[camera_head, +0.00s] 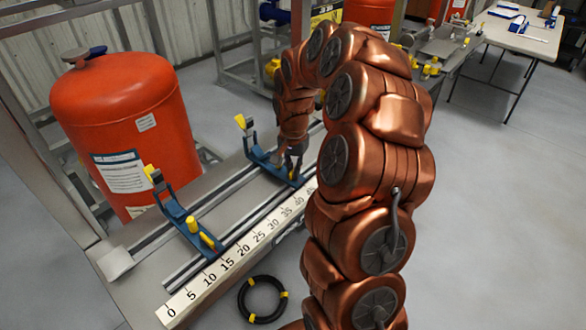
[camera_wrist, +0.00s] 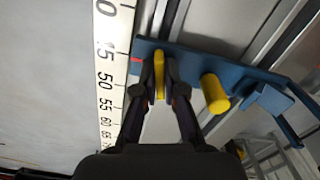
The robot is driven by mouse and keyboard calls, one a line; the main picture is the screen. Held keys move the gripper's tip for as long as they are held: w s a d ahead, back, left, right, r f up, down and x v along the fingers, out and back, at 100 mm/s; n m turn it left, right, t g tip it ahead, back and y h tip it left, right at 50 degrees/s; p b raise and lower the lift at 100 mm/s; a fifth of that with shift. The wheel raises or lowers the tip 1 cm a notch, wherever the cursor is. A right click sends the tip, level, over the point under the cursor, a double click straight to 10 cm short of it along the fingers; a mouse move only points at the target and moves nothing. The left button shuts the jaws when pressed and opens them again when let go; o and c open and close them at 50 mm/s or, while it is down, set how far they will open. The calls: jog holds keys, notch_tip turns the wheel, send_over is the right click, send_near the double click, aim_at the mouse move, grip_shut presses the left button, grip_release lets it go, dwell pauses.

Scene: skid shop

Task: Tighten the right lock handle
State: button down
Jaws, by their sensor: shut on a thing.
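The right blue carriage (camera_head: 265,158) sits across the rails on the bench, with a yellow tip on its far upright. In the wrist view this blue carriage (camera_wrist: 188,62) lies beside the ruler, with a small red mark on its end near the 45. My gripper (camera_wrist: 160,80) is shut on the yellow lock handle (camera_wrist: 159,72), one dark finger on each side. A yellow knob (camera_wrist: 214,93) stands to the right of the fingers, apart from them. In the head view my gripper (camera_head: 296,158) is at the carriage's near end, and my arm hides part of it.
The left blue carriage (camera_head: 178,210) with yellow parts sits farther left on the rails. The white ruler (camera_head: 235,252) runs along the bench's near edge. A large red tank (camera_head: 125,110) stands behind. A black ring (camera_head: 262,299) lies on the floor. Open floor (camera_head: 490,220) extends to the right.

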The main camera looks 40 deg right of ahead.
jog(key=shift+n, duration=1.8)
jog(key=shift+n, duration=1.7)
jog(key=shift+n+p, duration=0.3)
jog(key=shift+n, duration=1.4)
